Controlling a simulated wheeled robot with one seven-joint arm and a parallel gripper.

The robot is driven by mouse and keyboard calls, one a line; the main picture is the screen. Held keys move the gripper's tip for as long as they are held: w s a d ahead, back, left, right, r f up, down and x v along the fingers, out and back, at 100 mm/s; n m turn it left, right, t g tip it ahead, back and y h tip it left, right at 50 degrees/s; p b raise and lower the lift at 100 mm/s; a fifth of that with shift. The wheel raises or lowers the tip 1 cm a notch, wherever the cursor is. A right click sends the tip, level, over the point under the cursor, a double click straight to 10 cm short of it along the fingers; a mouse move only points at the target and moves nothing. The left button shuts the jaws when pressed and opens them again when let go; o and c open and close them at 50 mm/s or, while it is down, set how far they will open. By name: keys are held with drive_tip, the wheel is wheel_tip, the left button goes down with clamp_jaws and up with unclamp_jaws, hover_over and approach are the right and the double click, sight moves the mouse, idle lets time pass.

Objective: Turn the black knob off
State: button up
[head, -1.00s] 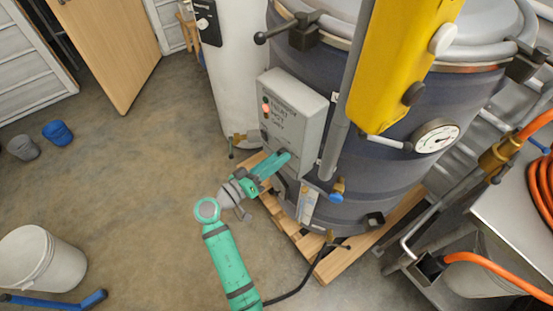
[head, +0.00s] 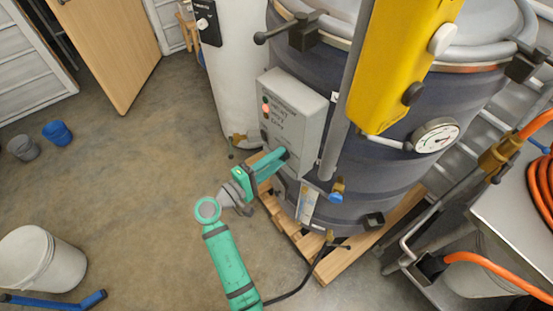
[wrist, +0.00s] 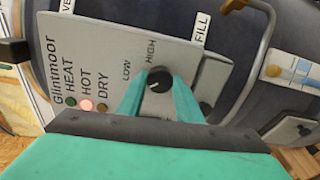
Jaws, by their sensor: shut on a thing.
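A grey control box (head: 292,115) is on the side of the dark vessel. In the wrist view its panel (wrist: 105,55) carries the words HEAT, HOT and DRY, with LOW and HIGH around a black knob (wrist: 159,79). The knob has a small white mark on its face. The HOT lamp (wrist: 86,104) glows red; the HEAT and DRY lamps look dark. My gripper (head: 284,156) reaches the lower part of the box. Its teal fingers are shut on the black knob, one on each side. In the head view the fingers hide the knob.
A yellow unit (head: 400,65) hangs on the vessel above right, with a white knob (head: 442,38) and another dark knob (head: 413,94). A gauge (head: 436,136) is at its right. A wooden pallet (head: 343,262) lies underneath. The floor at left is mostly clear.

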drive_tip(key=shift+n, duration=2.1)
drive_tip(key=o, duration=1)
drive_tip(key=shift+o, duration=0.2)
drive_tip(key=v, duration=1.1)
drive_tip(key=shift+d, duration=0.1)
